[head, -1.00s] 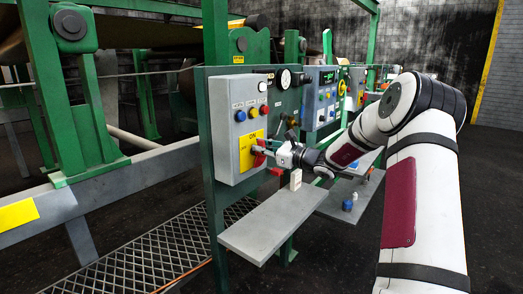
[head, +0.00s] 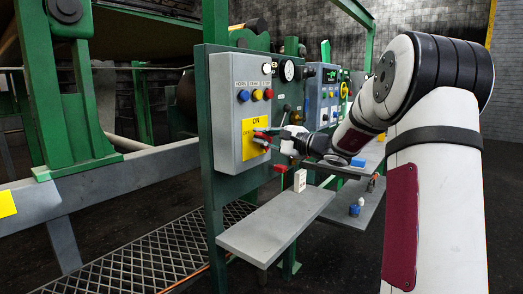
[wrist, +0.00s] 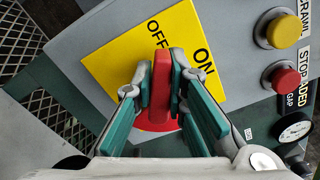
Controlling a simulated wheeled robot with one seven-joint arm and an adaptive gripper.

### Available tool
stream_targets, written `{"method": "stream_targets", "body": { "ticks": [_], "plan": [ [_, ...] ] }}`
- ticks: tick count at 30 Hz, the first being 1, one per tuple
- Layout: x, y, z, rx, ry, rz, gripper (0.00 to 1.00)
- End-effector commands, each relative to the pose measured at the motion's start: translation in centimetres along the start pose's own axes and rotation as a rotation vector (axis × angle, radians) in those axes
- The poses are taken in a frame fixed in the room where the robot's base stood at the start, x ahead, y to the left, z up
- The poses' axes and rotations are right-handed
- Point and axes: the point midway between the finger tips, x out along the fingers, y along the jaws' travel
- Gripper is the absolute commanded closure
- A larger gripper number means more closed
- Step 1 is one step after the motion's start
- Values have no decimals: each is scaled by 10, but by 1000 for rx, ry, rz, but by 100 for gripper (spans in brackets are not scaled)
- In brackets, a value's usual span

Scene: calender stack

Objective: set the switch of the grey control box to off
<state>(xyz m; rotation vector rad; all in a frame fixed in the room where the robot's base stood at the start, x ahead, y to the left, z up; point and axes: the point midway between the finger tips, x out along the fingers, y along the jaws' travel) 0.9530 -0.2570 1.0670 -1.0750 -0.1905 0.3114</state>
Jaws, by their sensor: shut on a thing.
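The grey control box (head: 239,112) is fixed to a green frame, left of my arm in the head view. It carries a yellow plate (head: 257,124) marked ON, and the wrist view shows both OFF and ON on this plate (wrist: 110,62). The red switch handle (wrist: 159,88) stands out from the plate, its far end between the two words. My gripper (wrist: 161,85) has its teal-padded fingers on either side of the handle and is shut on it. In the head view my gripper (head: 267,139) is at the box's front and partly hides the switch.
Blue, yellow and red buttons (head: 256,95) sit above the plate. A grey shelf (head: 275,222) juts out below the box with a small white block (head: 300,180) on it. Another control box (head: 322,95) and a gauge (head: 288,71) stand farther along the panel.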

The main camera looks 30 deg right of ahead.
Motion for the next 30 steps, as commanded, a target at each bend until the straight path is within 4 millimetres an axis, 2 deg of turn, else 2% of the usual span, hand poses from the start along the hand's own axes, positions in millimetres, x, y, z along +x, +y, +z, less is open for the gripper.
{"method": "stream_targets", "body": {
  "ticks": [1, 15, 30],
  "plan": [
    [1, 10, -3, -37, -2, 7, 100],
    [0, 18, -5, -349, -2, 9, 100],
    [0, 18, -6, -489, -1, 10, 100]
  ]
}}
